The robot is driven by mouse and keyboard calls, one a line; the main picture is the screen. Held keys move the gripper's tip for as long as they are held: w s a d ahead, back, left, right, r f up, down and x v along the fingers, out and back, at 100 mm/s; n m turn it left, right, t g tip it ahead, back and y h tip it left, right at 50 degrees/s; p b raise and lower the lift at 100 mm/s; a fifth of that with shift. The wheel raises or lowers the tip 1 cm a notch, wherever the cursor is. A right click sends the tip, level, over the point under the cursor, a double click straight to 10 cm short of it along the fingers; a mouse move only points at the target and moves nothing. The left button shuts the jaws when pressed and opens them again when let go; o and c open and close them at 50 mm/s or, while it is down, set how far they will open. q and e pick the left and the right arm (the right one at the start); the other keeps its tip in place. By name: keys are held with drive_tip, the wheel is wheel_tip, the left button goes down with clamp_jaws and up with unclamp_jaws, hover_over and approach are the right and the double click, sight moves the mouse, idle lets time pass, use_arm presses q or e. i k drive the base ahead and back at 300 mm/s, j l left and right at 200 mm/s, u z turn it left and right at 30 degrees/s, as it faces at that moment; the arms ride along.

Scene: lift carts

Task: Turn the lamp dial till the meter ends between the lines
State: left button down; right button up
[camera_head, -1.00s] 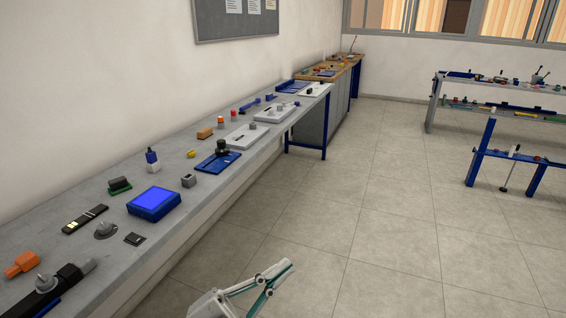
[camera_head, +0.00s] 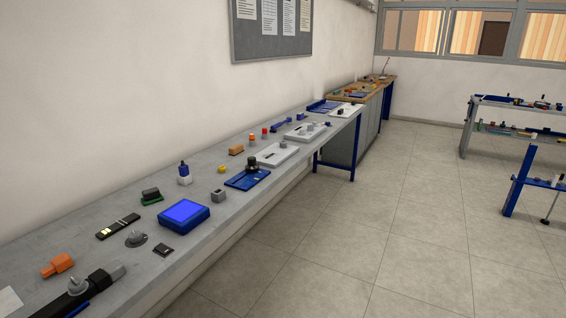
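A round grey dial (camera_head: 136,239) with a raised grip sits on the long grey bench at the left. Right behind it lies a flat black strip (camera_head: 118,226) with a few lit pale yellow segments; it looks like a meter, but its lines are too small to make out. A small dark square plate (camera_head: 163,250) lies just right of the dial. I cannot tell for sure that this dial is the lamp dial, as other knobs stand along the bench.
A blue box with a lit screen (camera_head: 184,215) stands right of the dial. An orange piece (camera_head: 58,265) and a black bar with a grey knob (camera_head: 76,288) are at the near left. More devices line the bench (camera_head: 214,255).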

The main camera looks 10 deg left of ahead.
sight(134, 237)
drive_tip(key=u, duration=1.25)
drive_tip(key=i+l+u, duration=0.2)
drive_tip(key=l+u, duration=0.25)
drive_tip(key=i+l, duration=0.05)
drive_tip(key=l, duration=0.05)
